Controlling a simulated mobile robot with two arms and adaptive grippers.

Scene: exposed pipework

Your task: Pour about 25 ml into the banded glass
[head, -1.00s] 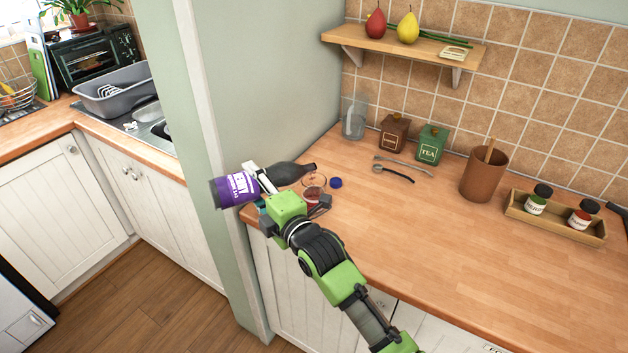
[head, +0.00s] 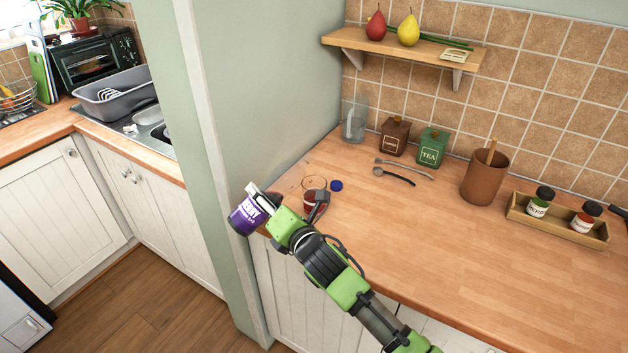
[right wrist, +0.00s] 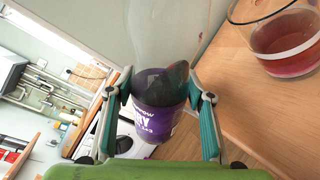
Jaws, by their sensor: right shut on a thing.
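My right gripper (head: 265,203) is shut on a bottle with a purple label (head: 245,217), at the counter's left end. The bottle is tilted, its base low on the left and its clear upper part faintly visible toward the glass. In the right wrist view, the bottle (right wrist: 158,122) sits between the fingers (right wrist: 160,92), with dark liquid low in it and clear glass above. The banded glass (head: 314,199) stands upright on the counter, just right of the bottle, partly behind my gripper. Red liquid shows in the glass in the right wrist view (right wrist: 287,48). My left gripper is out of view.
A blue cap (head: 336,185) lies beside the glass. Two spoon-like utensils (head: 398,174), a brown canister (head: 395,136), a green tea canister (head: 432,148) and a clear container (head: 354,122) are farther back. A brown crock (head: 484,178) and a spice tray (head: 556,230) stand right. The front counter is clear.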

